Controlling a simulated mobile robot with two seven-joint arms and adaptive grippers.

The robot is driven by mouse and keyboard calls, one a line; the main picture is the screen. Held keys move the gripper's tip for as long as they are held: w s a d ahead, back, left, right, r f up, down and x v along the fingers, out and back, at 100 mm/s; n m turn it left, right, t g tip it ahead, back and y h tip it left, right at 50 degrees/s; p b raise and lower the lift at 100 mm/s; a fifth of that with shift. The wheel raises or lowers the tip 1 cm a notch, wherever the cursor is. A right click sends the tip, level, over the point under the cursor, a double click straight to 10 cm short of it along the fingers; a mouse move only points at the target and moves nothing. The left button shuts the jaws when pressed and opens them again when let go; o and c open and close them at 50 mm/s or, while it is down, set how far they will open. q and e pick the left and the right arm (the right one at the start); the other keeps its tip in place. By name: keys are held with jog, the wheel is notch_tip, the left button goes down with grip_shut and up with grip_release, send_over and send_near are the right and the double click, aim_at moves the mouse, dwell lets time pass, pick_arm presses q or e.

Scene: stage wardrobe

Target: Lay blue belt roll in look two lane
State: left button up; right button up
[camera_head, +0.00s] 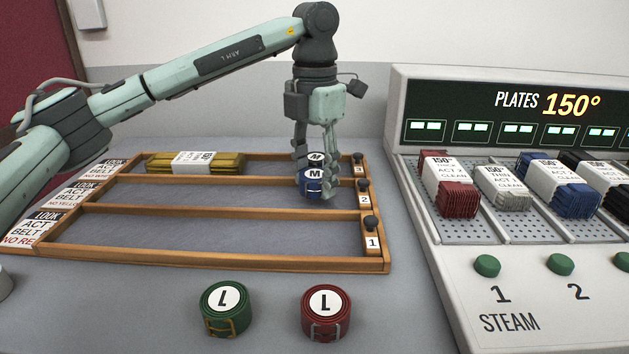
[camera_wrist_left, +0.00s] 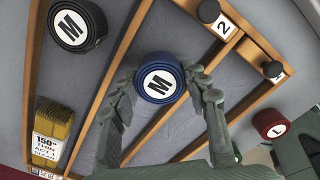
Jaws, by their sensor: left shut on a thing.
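The blue belt roll (camera_head: 313,186), with a white M label, is between the fingers of my left gripper (camera_head: 316,190), which is shut on it. It is at the right end of the middle lane of the wooden rack (camera_head: 240,263), near the peg marked 2 (camera_head: 364,187). In the left wrist view the blue roll (camera_wrist_left: 157,78) lies over lane two, between its two dividers, label facing the camera. I cannot tell whether it touches the lane floor. My right gripper is not in view.
A black M roll (camera_wrist_left: 77,26) and a yellow folded bundle (camera_head: 195,162) lie in the back lane. The front lane (camera_head: 200,236) is empty. Green (camera_head: 225,308) and red (camera_head: 326,312) L rolls stand before the rack. A steam unit (camera_head: 480,250) is at right.

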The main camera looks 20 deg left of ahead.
pick_arm(q)
jog(key=shift+f, duration=0.85)
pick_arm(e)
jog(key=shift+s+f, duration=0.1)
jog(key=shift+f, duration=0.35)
pick_arm(q)
jog(key=shift+f, duration=0.15)
jog(key=o, duration=1.2)
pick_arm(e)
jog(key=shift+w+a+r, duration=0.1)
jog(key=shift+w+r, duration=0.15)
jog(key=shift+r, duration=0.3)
